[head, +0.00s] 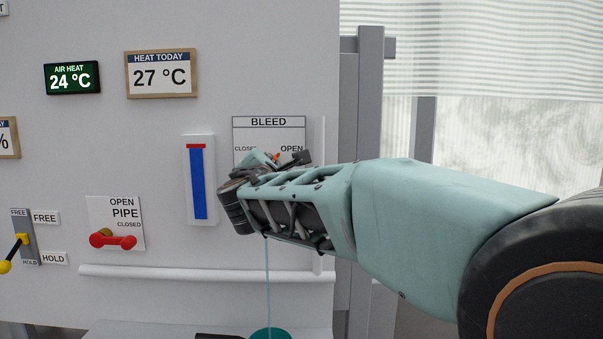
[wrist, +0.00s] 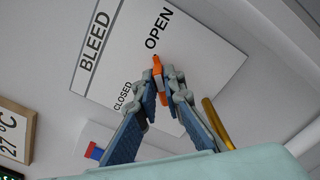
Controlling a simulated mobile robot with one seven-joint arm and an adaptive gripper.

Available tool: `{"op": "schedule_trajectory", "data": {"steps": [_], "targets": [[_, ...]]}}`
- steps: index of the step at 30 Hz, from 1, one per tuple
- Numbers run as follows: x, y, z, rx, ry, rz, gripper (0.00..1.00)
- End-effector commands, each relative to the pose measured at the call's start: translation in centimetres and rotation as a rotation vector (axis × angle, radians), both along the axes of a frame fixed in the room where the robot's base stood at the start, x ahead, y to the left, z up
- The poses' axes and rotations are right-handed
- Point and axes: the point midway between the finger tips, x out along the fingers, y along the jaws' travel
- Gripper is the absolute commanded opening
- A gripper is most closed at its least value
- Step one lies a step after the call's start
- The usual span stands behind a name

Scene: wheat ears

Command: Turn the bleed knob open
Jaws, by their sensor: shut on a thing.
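The bleed knob is a small orange lever (wrist: 158,72) in front of the white BLEED plate (wrist: 190,45), between the words CLOSED and OPEN. In the head view only a bit of orange (head: 276,156) shows, beside my fingers. My gripper (wrist: 163,82) is shut on the knob, with a fingertip on either side of it. It also shows in the head view (head: 275,160), reaching in from the right, and it covers the lower part of the plate (head: 268,124). The knob's exact angle is hard to tell.
A thin blue stream (head: 267,285) falls below my gripper to a teal vessel (head: 270,333). A blue gauge (head: 198,180) with a red mark hangs left. A red pipe lever (head: 113,240) and white rail (head: 200,274) are lower. A brass pipe (wrist: 216,124) is near my fingers.

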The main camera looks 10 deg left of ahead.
Motion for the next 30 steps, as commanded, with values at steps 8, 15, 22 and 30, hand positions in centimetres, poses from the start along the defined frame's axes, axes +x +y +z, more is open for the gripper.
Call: {"op": "schedule_trajectory", "data": {"steps": [8,15,22,30], "targets": [[-0.01,0.01,0.03,0.013,0.004,0.001,0.0],[-0.01,0.02,0.02,0.013,0.004,0.001,0.14],[0.0,0.01,0.01,0.012,0.003,0.0,0.26],[-0.73,-0.13,0.0,0.011,0.003,0.001,0.26]]}}
